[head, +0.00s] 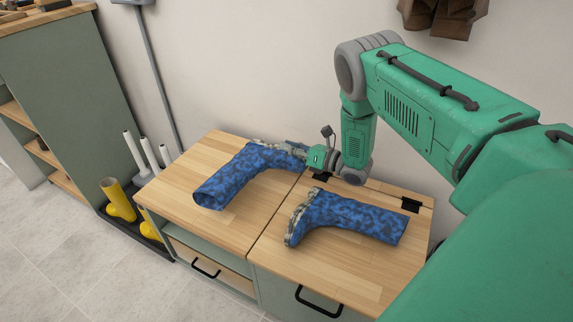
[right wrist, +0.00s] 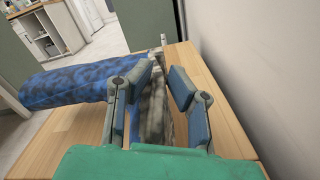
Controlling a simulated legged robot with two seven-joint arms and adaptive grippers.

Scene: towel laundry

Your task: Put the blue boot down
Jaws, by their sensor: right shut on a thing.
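A blue mottled boot (head: 240,172) with a grey patterned sole lies on its side at the left part of the wooden top (head: 185,172). My right gripper (head: 296,148) is shut on its foot end near the back edge. The boot's shaft points toward the front left. I cannot tell whether it rests fully on the wood. In the right wrist view the blue shaft (right wrist: 65,86) stretches left from my fingers (right wrist: 160,80). A second blue boot (head: 350,217) lies on its side at the right, apart from the first. My left gripper is not in view.
The top belongs to a low cabinet with black handles (head: 318,302) against a pale wall. Black hinges (head: 411,205) sit near its back edge. Yellow boots (head: 118,200) stand in a dark tray at the left. A green shelf (head: 70,90) stands behind them.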

